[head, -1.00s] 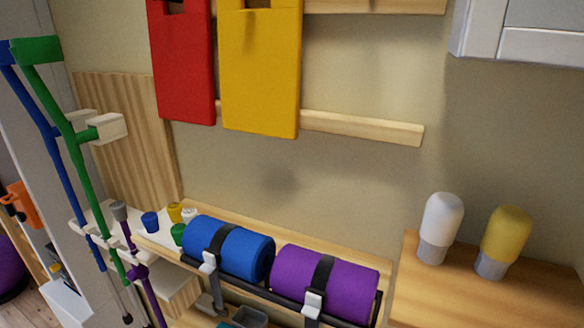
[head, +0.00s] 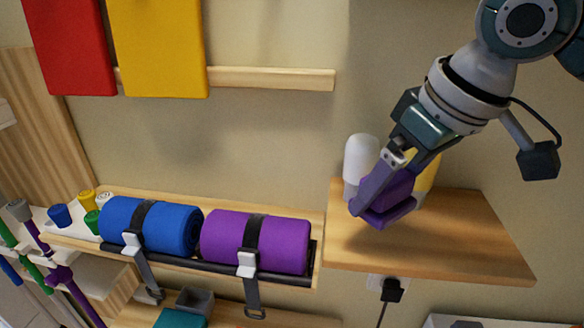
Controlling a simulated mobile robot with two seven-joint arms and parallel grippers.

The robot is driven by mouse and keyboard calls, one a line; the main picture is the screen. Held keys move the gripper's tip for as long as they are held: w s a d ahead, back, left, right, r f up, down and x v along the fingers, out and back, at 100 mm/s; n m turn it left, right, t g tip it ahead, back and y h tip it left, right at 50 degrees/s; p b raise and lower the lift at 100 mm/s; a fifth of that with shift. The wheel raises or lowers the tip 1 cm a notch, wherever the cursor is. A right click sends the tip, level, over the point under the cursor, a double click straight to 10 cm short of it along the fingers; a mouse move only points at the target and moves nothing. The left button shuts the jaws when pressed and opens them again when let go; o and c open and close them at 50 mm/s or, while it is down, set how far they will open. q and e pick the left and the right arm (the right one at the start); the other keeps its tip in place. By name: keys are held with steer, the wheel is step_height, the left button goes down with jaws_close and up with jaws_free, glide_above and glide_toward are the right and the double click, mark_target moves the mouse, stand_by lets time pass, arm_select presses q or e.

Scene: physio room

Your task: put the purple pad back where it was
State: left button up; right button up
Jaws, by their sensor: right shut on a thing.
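My right gripper (head: 384,188) comes in from the upper right and is shut on a small purple thing, which I take to be the purple pad (head: 397,207). It is held tilted in front of the wooden shelf (head: 460,235) at the right, and the fingers hide part of it. A rolled purple mat (head: 285,240) lies strapped in a black rack left of the gripper, apart from it. My left gripper is not in view.
A white bottle (head: 359,160) and a yellow bottle (head: 428,175) stand behind the gripper, partly hidden. A blue roll (head: 172,228) lies beside the purple one. Red (head: 70,45) and yellow (head: 160,50) boards hang on the wall. The shelf's right part is clear.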

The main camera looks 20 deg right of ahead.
steer(key=f, duration=0.2)
steer(key=f+p, duration=0.1)
steer(key=shift+w+d, duration=0.15)
steer(key=shift+w, duration=0.1)
step_height(320, 180, down, 3)
steer(key=shift+f+p, duration=0.15)
steer(key=shift+p, duration=0.5)
steer(key=shift+w+d+f, duration=0.1)
steer(key=shift+w+f, duration=0.05)
steer(key=shift+f, duration=0.25)
steer(key=o, duration=0.8)
